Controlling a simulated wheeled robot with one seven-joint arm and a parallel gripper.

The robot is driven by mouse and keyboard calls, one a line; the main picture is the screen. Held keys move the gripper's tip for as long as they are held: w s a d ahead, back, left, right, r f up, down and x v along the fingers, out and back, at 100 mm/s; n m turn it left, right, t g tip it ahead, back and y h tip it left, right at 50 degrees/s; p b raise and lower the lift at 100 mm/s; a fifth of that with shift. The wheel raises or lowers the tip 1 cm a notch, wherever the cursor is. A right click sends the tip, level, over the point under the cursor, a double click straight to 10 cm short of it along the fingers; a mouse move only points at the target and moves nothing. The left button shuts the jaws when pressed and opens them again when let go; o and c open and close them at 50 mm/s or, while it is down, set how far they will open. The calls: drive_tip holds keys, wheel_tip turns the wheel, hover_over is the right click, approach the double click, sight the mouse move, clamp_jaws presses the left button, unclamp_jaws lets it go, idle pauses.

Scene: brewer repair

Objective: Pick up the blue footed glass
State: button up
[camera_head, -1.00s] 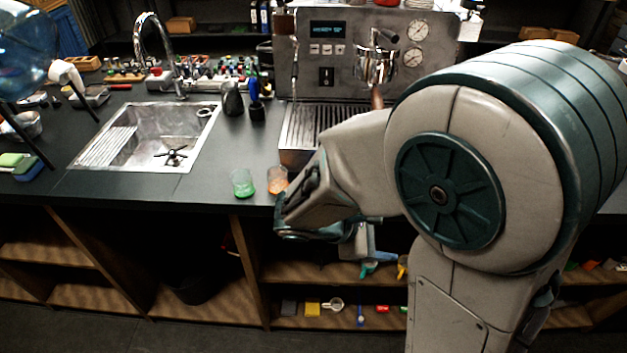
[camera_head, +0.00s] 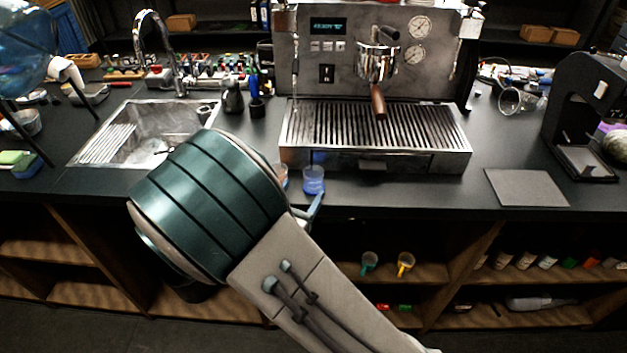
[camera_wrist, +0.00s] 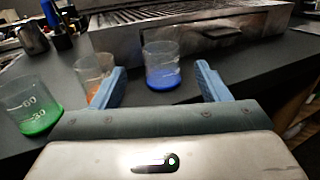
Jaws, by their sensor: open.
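The blue footed glass (camera_head: 313,180) stands upright on the dark counter in front of the espresso machine, clear with blue at the bottom. In the wrist view the blue glass (camera_wrist: 163,70) shows in the gap between the two blue fingers of my gripper (camera_wrist: 160,66). The gripper is open, and neither finger visibly touches the glass. I cannot tell how far the glass sits between the fingertips. In the head view my arm hides most of the gripper; only a bluish finger shows just below the glass.
An orange-bottomed glass (camera_wrist: 94,70) stands close left, partly behind the left finger. A green-bottomed glass (camera_wrist: 36,108) is farther left. The espresso machine's drip tray (camera_head: 372,135) lies behind. The counter is clear to the right, up to a grey mat (camera_head: 525,188).

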sight(309, 181)
drive_tip(key=shift+p+x, duration=0.65)
drive_tip(key=shift+x, duration=2.85)
drive_tip(key=shift+d, duration=0.1)
drive_tip(key=c, duration=1.1)
